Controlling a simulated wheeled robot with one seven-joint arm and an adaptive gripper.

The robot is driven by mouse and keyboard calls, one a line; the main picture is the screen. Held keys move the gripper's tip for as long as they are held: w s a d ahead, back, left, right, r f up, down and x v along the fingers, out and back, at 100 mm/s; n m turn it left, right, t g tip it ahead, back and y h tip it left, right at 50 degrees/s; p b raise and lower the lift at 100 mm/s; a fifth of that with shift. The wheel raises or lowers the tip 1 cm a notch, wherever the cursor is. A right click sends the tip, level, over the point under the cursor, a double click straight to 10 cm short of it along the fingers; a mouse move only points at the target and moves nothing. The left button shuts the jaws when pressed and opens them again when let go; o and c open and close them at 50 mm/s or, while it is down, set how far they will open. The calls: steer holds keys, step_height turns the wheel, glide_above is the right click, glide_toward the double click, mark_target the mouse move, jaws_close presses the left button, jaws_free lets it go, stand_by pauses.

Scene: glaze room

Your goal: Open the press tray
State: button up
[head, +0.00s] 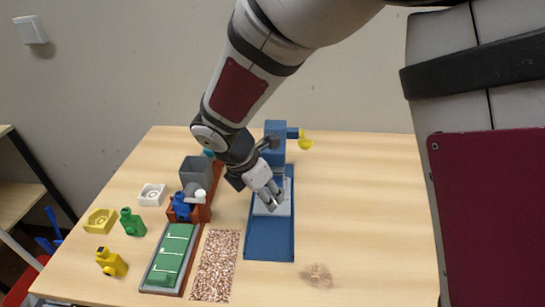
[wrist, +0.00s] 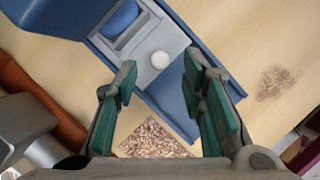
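The blue press (head: 275,133) stands at the back middle of the table, its long blue base (head: 270,245) running toward the front. The pale grey press tray (head: 286,206) lies on this base, partly hidden by my gripper (head: 272,203). In the wrist view, the tray (wrist: 133,50) carries a round white knob (wrist: 160,60), with a rounded blue part behind it. My gripper (wrist: 160,72) is open, with green-padded fingers spread on either side of the knob's line. The knob appears near the fingertips, and neither finger visibly touches it.
Left of the press are a brown-red holder with a grey bin (head: 196,170), a green panel (head: 170,255) and a speckled mat (head: 215,265). Yellow, green and white pieces lie farther left. A yellow round part (head: 306,144) sits at the press's right. The table's right side is mostly clear.

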steer(key=shift+x, duration=1.7)
steer(key=shift+r, duration=0.1)
jaws_close()
